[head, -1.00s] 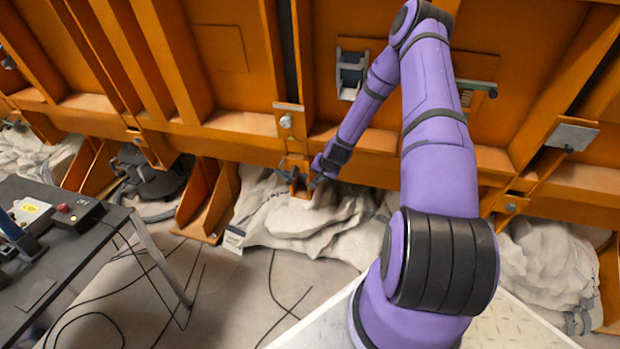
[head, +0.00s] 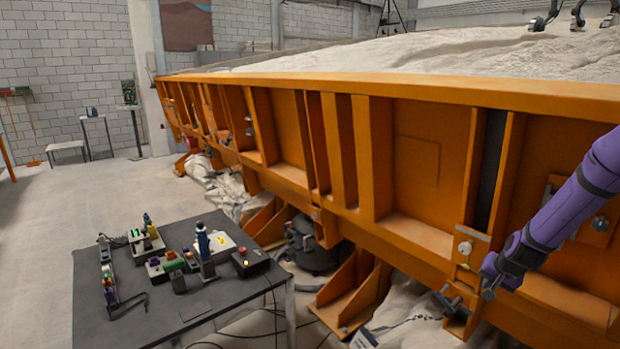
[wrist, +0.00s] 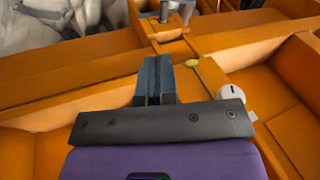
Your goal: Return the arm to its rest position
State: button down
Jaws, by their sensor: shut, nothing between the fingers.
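My purple arm (head: 575,203) comes in from the right edge in the head view and reaches down to the lower beam of the orange sandbed frame (head: 400,218). My gripper (head: 486,291) is beside a small orange bracket with a metal pin (head: 455,305). In the wrist view my gripper (wrist: 155,62) has its grey fingers shut together with nothing between them. Ahead of the fingertips, the metal pin fitting (wrist: 172,12) stands apart from them on an orange post. The rest of my arm is outside the head view.
A dark table (head: 150,318) with several devices stands at the lower left. Orange feet (head: 345,295), cables and pale crumpled sheeting (head: 405,325) lie under the frame. A round bolt head (wrist: 232,92) is right of the fingers. Floor at the far left is open.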

jog(key=s+a+r+n, duration=0.25)
jog(key=a+r, duration=0.25)
jog(key=r, duration=0.3)
jog(key=s+a+r+n, duration=0.1)
jog(key=s+a+r, duration=0.3)
jog(key=r, duration=0.5)
jog(key=s+a+r+n, duration=0.1)
jog(key=s+a+r, duration=0.2)
jog(key=a+r, duration=0.35)
jog(key=s+a+r+n, duration=0.1)
jog(key=s+a+r, duration=0.2)
jog(key=s, duration=0.9)
jog(key=s+a+r+n, duration=0.2)
jog(key=s+a+r, duration=0.1)
jog(key=s+r, duration=0.7)
jog(key=shift+s+a, duration=0.35)
jog(key=shift+s, duration=1.15)
jog(key=shift+n, duration=0.25)
